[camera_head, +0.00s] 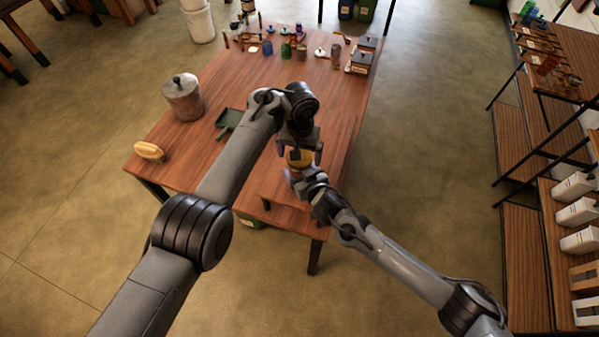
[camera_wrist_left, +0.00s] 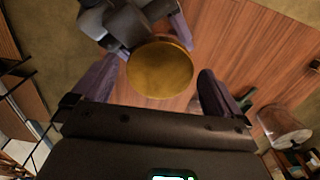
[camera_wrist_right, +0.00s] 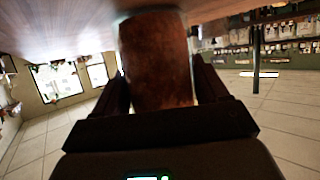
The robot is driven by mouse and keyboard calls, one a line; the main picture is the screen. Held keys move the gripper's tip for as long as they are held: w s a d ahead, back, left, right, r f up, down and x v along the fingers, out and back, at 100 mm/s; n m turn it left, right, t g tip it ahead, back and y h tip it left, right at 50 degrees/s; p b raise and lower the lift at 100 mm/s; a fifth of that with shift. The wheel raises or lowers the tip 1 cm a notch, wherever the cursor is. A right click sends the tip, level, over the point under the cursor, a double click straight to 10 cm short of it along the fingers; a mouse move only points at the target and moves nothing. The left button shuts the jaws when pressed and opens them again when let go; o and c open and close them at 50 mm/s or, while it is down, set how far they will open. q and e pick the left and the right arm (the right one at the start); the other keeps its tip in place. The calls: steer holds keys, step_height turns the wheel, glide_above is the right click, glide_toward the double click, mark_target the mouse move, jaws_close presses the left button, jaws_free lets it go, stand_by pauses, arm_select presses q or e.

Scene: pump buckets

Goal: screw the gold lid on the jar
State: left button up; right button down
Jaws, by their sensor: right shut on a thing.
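The round gold lid (camera_wrist_left: 160,68) faces my left wrist camera, and part of it (camera_head: 297,160) shows in the head view. The jar (camera_wrist_right: 158,60) has reddish-brown contents and fills the middle of the right wrist view. My right gripper (camera_head: 296,178) is shut on the jar from the side. My left gripper (camera_head: 300,150) points down over the lid. Its fingers are open on either side of the lid, with a visible gap on the right in the left wrist view. The lid appears to sit over the jar's top; how far it is threaded cannot be seen.
A metal canister (camera_head: 184,98), a yellow brush-like object (camera_head: 149,150) and a green dustpan-like object (camera_head: 228,119) lie to the left on the wooden table (camera_head: 205,160). Several small jars and tools stand at the far end. A shelf unit (camera_head: 545,190) stands at the right.

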arm_select(q)
steer(key=shift+r, duration=2.25)
steer(key=shift+c, duration=0.2)
steer(key=shift+a+n, duration=0.1)
steer(key=shift+n, duration=0.2)
step_height(320, 180, up, 4)
steer(key=n, duration=1.2)
steer(key=shift+f, duration=0.25)
